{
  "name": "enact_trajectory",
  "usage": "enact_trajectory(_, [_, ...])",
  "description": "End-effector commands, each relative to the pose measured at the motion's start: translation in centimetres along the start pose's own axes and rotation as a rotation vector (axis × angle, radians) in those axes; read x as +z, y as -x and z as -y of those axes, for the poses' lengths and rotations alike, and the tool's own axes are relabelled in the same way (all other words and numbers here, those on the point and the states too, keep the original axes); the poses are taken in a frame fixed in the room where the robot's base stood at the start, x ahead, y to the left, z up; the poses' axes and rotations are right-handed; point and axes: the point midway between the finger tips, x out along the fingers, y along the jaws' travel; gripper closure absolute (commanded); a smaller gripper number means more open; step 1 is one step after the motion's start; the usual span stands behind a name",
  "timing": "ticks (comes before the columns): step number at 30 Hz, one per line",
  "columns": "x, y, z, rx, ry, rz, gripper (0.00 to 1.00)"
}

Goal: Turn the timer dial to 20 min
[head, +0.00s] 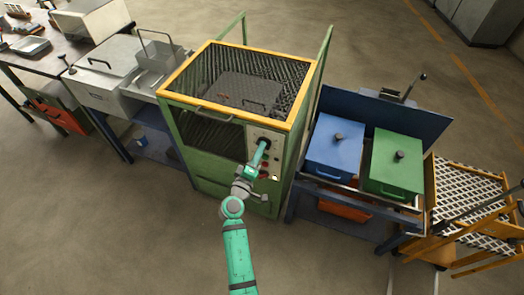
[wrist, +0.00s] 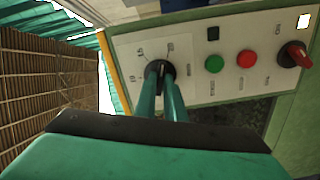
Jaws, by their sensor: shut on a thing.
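The timer dial (wrist: 157,70) is a black round knob on the pale control panel (wrist: 126,48) in the wrist view, with small printed marks around it. My gripper (wrist: 160,82) is shut on the dial, its two teal fingers on either side of it. The fingers hide part of the dial, and I cannot read its setting. In the head view my gripper (head: 262,146) reaches the panel (head: 272,134) on the front right of the green furnace cabinet (head: 212,166), which has an orange top frame.
Beside the dial on the panel are a green button (wrist: 214,63), a red button (wrist: 247,58) and a red rotary switch (wrist: 293,54). In the head view a blue box (head: 332,150) and a green box (head: 392,168) stand right of the cabinet. The floor in front is clear.

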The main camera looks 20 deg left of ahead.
Motion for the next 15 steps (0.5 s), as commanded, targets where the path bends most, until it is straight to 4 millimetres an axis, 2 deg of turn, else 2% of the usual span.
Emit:
enact_trajectory(7, [0.02,0.03,0.0,0.0,-0.175,0.0,1.0])
enact_trajectory(15, [0.0,0.05,0.01,-0.001,-0.221,0.0,1.0])
